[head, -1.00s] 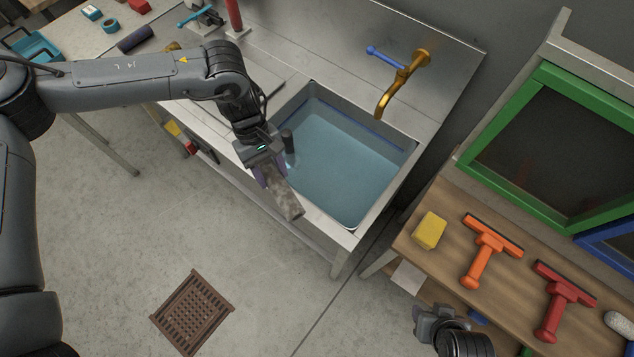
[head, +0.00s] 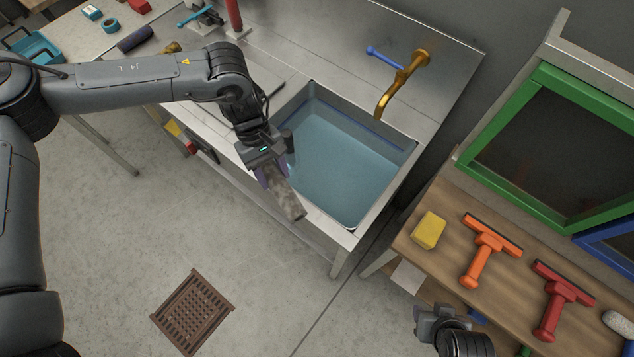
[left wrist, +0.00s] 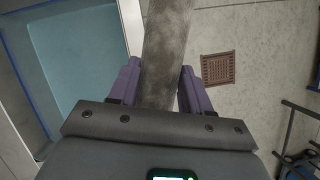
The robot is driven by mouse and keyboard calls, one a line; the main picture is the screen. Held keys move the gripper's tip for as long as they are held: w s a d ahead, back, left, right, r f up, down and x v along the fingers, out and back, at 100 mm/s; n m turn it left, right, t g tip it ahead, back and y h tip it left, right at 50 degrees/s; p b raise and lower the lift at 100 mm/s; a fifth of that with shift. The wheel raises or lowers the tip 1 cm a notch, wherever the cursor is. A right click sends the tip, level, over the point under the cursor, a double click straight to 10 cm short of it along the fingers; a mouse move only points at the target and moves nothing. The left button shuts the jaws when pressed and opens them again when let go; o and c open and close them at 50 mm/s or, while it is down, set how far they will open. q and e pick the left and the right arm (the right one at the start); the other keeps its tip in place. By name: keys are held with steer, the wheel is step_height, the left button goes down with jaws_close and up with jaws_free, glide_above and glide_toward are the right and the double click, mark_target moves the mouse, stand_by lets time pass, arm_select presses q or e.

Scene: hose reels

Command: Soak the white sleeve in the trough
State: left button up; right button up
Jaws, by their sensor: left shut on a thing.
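My left gripper (head: 271,172) is shut on a long, mottled grey-brown piece (head: 287,200), held over the trough's front rim. In the left wrist view this piece (left wrist: 166,45) passes between the two purple fingers. I cannot tell whether it is the white sleeve, as it looks grey. A dark upright part shows just behind the gripper, partly hidden. The trough (head: 384,192) is a steel sink basin with blue water; its edge shows at left in the left wrist view. A white fuzzy roll (head: 619,323) lies on the right bench. My right gripper (head: 428,318) is at the bottom, its fingers unclear.
A brass tap (head: 404,75) with a blue lever stands behind the trough. The wooden bench (head: 445,265) at right holds a yellow sponge (head: 429,231), an orange squeegee (head: 484,252) and a red squeegee (head: 557,300). A floor drain (head: 192,311) lies in open floor.

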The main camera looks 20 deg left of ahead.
arm_select(q)
steer(key=shift+w+a, duration=0.1)
steer(key=shift+a, duration=0.15)
steer(key=shift+d, duration=0.4)
steer(key=shift+a, duration=0.4)
stand_by(0.5)
steer(key=shift+d+p, duration=0.35)
steer(key=shift+d, duration=0.05)
stand_by(0.3)
